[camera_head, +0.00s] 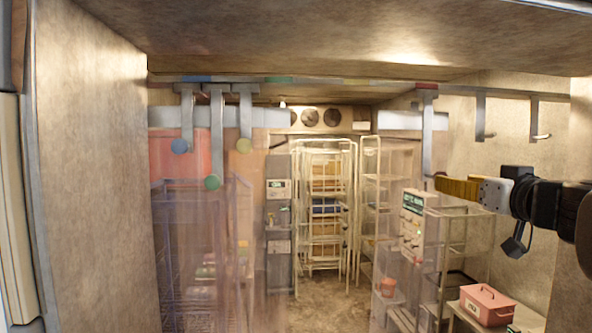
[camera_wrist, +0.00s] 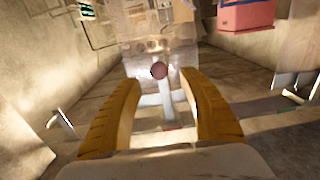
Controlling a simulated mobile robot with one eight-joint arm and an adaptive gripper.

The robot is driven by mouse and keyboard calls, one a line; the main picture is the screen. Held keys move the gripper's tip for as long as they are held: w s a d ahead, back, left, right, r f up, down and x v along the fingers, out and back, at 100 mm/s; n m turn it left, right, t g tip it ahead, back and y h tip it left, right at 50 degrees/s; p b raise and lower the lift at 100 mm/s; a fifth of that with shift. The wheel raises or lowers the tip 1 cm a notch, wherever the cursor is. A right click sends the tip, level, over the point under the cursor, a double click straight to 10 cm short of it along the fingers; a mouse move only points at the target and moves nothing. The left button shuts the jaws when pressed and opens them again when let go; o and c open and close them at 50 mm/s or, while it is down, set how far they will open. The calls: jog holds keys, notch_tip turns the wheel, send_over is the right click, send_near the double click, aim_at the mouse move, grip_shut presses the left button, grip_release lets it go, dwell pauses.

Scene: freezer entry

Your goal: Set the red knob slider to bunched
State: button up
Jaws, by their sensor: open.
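The red knob slider (camera_head: 427,130) hangs from the overhead rail (camera_head: 320,81) at the right, with a red patch at its top and a long grey stem. Its dark red knob (camera_wrist: 158,70) shows in the wrist view between the tips of my yellow fingers. In the head view the fingers hide the knob. My gripper (camera_head: 440,183) is open at the stem's lower end, one finger on each side of the knob in the wrist view (camera_wrist: 160,80). I cannot tell whether either finger touches it. No label reading bunched is legible.
Sliders with a blue knob (camera_head: 180,146), a green knob (camera_head: 212,182) and a yellow knob (camera_head: 244,145) hang close together at the rail's left. Translucent strips hang below. Two wall hooks (camera_head: 483,118) (camera_head: 537,118) are at right. A pink box (camera_head: 487,304) sits lower right.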

jog(key=w+p, duration=0.1)
jog(key=w, duration=0.5)
jog(key=shift+w, duration=0.15)
grip_shut()
